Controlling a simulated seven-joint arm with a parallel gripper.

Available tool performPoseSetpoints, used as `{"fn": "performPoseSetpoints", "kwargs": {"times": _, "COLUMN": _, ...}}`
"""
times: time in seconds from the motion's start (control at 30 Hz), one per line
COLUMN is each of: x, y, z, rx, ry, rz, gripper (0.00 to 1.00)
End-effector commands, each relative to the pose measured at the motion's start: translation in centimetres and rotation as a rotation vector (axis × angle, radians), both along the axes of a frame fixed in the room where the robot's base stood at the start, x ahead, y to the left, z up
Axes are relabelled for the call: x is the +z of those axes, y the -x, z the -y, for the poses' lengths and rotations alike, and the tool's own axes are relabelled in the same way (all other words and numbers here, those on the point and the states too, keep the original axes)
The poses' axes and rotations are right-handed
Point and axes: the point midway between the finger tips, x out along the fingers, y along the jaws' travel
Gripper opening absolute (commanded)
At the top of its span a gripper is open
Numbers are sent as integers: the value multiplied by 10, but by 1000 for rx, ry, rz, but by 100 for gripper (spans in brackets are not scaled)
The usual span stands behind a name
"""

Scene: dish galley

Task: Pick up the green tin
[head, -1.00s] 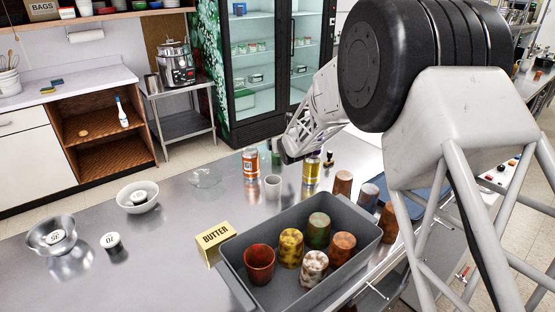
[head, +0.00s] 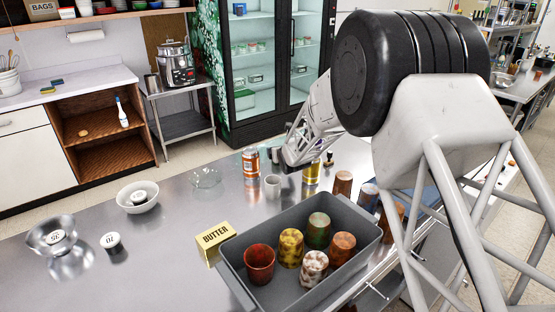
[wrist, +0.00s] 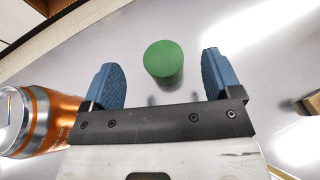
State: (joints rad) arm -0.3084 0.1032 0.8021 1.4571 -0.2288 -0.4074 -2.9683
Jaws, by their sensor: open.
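The green tin (wrist: 163,62) stands on the steel counter in the wrist view, its round green top facing the camera. It lies between the two blue fingers of my gripper (head: 285,160), a little beyond them, with a gap on each side. The fingers are spread and hold nothing. In the head view my gripper hangs low over the far part of the counter and I cannot make out the tin, which seems hidden by it.
An orange can (head: 250,163) stands close to my gripper; it also shows at the left of the wrist view (wrist: 50,122). A pale cup (head: 272,188) and a yellow can (head: 311,173) are near. A grey bin (head: 232,270) with several cups and a butter box (head: 214,242) sit nearer.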

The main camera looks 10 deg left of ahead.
Motion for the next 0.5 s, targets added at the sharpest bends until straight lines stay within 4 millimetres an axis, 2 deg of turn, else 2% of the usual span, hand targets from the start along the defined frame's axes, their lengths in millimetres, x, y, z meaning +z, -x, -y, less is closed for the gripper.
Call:
{"fn": "performPoseSetpoints", "kwargs": {"times": 0.27, "x": -32, "y": 0, "z": 0, "rx": 0, "ry": 0, "rz": -3, "gripper": 84}}
{"fn": "performPoseSetpoints", "kwargs": {"times": 0.5, "x": -39, "y": -17, "z": -7, "rx": 0, "ry": 0, "rz": -1, "gripper": 84}}
